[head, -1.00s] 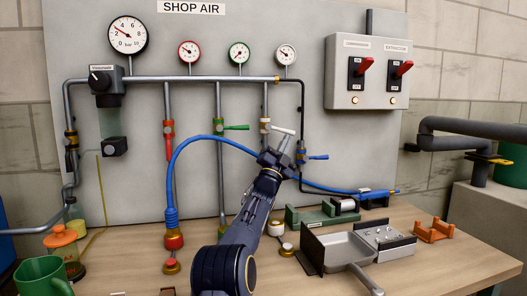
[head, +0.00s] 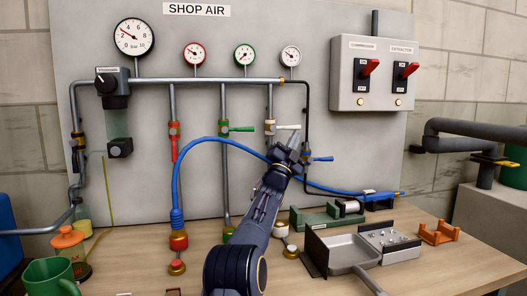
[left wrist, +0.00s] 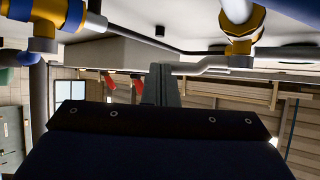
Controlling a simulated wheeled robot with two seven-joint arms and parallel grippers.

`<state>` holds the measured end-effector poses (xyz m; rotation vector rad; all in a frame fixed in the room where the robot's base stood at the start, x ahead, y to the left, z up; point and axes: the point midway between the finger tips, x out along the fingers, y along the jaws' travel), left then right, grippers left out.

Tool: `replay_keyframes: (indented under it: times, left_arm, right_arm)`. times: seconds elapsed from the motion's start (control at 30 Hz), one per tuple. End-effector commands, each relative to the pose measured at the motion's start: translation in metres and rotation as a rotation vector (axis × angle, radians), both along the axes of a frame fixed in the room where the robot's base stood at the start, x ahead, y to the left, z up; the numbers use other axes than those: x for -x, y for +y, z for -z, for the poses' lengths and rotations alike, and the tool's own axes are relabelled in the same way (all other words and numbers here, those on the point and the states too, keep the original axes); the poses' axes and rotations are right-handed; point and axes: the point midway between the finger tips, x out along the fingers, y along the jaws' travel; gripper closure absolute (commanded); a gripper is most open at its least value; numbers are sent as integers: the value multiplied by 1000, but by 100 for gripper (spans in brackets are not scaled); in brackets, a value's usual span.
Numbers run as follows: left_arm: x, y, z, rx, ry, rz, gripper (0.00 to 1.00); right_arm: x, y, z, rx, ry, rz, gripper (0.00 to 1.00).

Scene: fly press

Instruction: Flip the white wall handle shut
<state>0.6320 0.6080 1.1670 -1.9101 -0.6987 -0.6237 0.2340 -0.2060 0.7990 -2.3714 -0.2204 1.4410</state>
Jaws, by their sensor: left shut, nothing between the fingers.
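The white wall handle (head: 289,127) is on a vertical pipe of the grey panel, between the green and blue handles. It sticks out to the right, about level, across its pipe. My left gripper (head: 290,146) is shut and empty, with its tips just below the handle. I cannot tell whether they touch it. In the left wrist view, the dark gripper (left wrist: 165,85) points away from the camera, and a brass valve fitting (left wrist: 243,22) is at upper right. My right gripper is not in view.
A green handle (head: 242,129) and a blue handle (head: 322,159) flank the white one, both level. A red handle (head: 174,150) hangs down. A blue hose (head: 215,140) arches behind my arm.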

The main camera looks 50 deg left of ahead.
Motion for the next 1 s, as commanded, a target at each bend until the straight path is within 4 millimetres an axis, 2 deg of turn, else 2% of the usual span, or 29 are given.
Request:
replay_keyframes:
  times: [0.27,0.7,1.0]
  left_arm:
    - [3,-2,-1,-2,-5,2,100]
    - [44,-12,42,1,-1,-1,100]
    - [56,-15,53,0,-1,0,100]
  right_arm:
    - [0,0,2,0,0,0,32]
    - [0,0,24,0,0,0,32]
    - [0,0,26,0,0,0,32]
